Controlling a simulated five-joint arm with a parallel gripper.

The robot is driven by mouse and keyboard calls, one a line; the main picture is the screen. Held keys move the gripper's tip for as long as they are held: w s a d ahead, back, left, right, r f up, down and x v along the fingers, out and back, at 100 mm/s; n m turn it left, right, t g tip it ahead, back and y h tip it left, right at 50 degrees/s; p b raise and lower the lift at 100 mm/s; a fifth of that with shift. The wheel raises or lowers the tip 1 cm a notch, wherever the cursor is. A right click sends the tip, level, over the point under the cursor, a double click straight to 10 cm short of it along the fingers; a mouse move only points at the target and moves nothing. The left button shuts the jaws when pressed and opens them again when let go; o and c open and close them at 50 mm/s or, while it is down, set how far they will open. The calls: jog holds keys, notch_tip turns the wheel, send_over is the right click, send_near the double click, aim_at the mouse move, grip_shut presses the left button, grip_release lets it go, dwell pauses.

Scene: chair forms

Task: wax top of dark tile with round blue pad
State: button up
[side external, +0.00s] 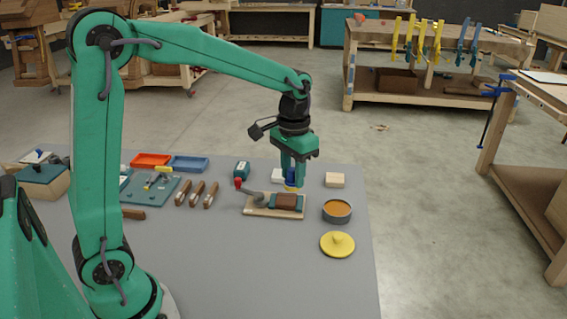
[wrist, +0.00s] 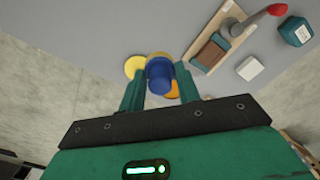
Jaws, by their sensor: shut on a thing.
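My gripper (side external: 293,180) is shut on the round blue pad (side external: 291,175), held by its blue grip. A yellow underside shows below the grip in the side view. In the wrist view the blue pad (wrist: 160,70) sits between my two fingers (wrist: 160,88). The dark brown tile (side external: 287,201) lies on a wooden board (side external: 257,211), clamped beside teal jaws with a red-handled lever (side external: 239,184). The tile also shows in the wrist view (wrist: 209,55), apart from the pad. In the side view the pad appears just behind the tile; its exact height is hard to tell.
An open tin of orange wax (side external: 337,211) and a yellow lid (side external: 338,244) stand right of the board. A pale block (side external: 334,180), a white block (side external: 277,175) and a teal bottle (side external: 242,170) are nearby. Brown-handled tools (side external: 197,194) lie left. The front grey tabletop is clear.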

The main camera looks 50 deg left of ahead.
jog(key=w+a+f, duration=0.7)
jog(key=w+a, duration=0.3)
jog(key=shift+w+f, duration=0.1)
jog(key=shift+f, duration=0.05)
